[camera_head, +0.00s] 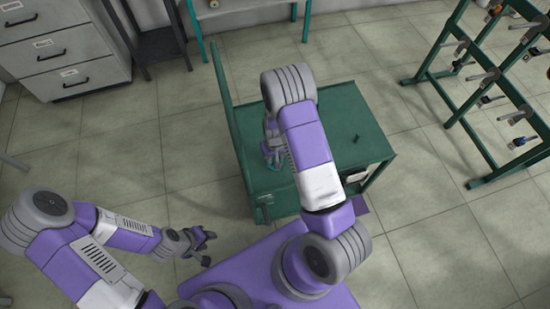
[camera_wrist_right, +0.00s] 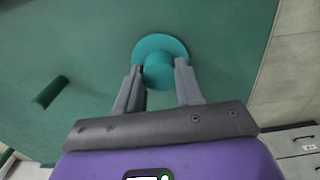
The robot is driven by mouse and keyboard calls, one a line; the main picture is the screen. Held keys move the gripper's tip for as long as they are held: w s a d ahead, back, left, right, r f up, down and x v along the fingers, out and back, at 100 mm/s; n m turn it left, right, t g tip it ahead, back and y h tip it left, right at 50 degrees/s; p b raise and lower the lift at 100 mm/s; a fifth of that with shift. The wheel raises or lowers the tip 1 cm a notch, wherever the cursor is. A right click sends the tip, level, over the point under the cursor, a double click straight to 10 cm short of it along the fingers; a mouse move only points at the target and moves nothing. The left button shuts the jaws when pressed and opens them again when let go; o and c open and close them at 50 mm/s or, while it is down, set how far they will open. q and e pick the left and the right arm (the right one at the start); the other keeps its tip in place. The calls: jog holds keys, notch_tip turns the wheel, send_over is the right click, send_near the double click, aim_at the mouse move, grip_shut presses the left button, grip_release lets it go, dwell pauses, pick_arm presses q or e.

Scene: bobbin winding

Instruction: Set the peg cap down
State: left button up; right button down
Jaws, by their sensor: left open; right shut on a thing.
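The peg cap (camera_wrist_right: 160,47) is a teal round disc with a narrower knob, seen in the right wrist view. My right gripper (camera_wrist_right: 160,78) is shut on its knob, one finger on each side. The cap is over the green bench top; I cannot tell whether it touches it. In the head view my right gripper (camera_head: 271,150) is at the bench's left part, largely hidden by my arm. A short dark green peg (camera_wrist_right: 50,92) stands bare on the bench, apart from the cap; it also shows in the head view (camera_head: 358,138). My left gripper (camera_head: 207,248) is open and empty, left of the bench.
The green bench (camera_head: 345,115) has a raised panel (camera_head: 228,110) along its left side. Its top around the peg is clear. A green rack (camera_head: 480,75) with several hung items stands at the right. A grey drawer cabinet (camera_head: 60,50) is at the back left.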

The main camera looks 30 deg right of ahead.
jog(key=c, duration=0.7)
grip_release()
jog(key=shift+f, duration=0.1)
notch_tip(320, 180, up, 12)
jog(key=p, duration=0.4)
